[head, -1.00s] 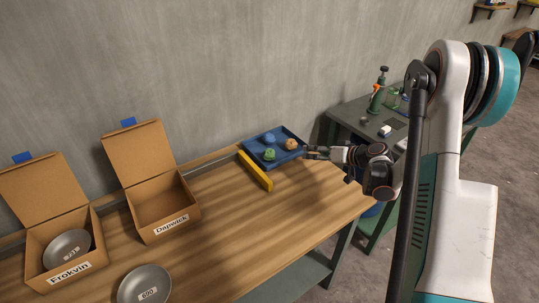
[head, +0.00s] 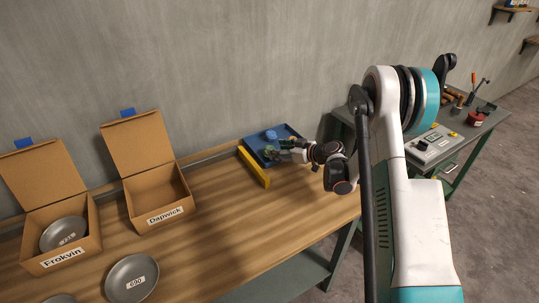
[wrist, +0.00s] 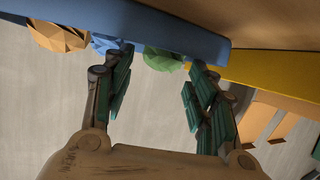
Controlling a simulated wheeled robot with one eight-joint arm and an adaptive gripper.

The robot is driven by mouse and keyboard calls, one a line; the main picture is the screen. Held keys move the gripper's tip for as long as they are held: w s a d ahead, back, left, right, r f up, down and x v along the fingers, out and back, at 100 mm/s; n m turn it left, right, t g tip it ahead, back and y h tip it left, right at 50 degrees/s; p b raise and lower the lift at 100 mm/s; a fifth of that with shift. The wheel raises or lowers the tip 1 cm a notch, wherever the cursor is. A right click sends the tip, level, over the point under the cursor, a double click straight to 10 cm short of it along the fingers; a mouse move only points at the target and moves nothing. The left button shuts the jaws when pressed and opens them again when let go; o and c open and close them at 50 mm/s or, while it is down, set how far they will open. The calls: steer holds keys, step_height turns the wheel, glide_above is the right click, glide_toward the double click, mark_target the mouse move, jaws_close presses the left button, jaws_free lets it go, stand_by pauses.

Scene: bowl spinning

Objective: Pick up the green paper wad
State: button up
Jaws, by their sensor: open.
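The green paper wad (wrist: 163,58) shows in the wrist view between the fingertips of my gripper (wrist: 163,64), partly hidden behind the rim of the blue tray (wrist: 180,30). My fingers are open, with a gap on both sides of the wad. In the head view my gripper (head: 272,151) reaches over the tray (head: 254,143) from the right and mostly hides the green wad. A blue wad (head: 271,134) lies farther back in the tray. The orange wad (wrist: 57,36) shows to the left in the wrist view.
A yellow bar (head: 254,167) lies along the tray's left side. Two open cardboard boxes, Dapwick (head: 164,217) and Frokvin (head: 64,256), stand at left. A grey bowl (head: 131,279) sits in front. The table between is clear.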

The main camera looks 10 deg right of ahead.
steer(key=shift+b+x, duration=1.15)
steer(key=shift+x, duration=1.6)
steer(key=shift+s+a+r, duration=0.1)
steer(key=c, duration=0.5)
